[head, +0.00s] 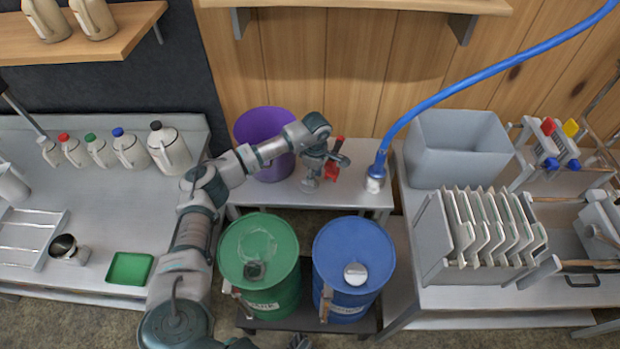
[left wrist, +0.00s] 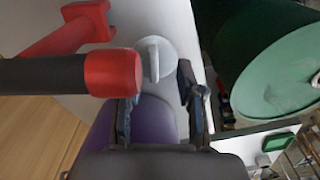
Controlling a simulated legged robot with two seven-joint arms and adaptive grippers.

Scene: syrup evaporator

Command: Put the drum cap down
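A round light-grey drum cap (left wrist: 160,62) with a raised bar lies on the pale bench in the left wrist view. In the head view it seems to be the small grey disc (head: 309,186) just below my left gripper (head: 328,162). In the left wrist view, the fingers of my left gripper (left wrist: 160,85) stand apart on either side of the cap, with gaps showing. The red tool partly hides one finger. The green drum (head: 260,252) has a dark opening in its top. The blue drum (head: 354,262) has a white cap (head: 356,273).
A red tool (head: 332,172) stands close beside my left gripper; its black-and-red handle (left wrist: 75,75) crosses the left wrist view. A purple bucket (head: 262,126) is left of the gripper. A blue hose with a nozzle (head: 376,178) is right. Bench room shows between tool and nozzle.

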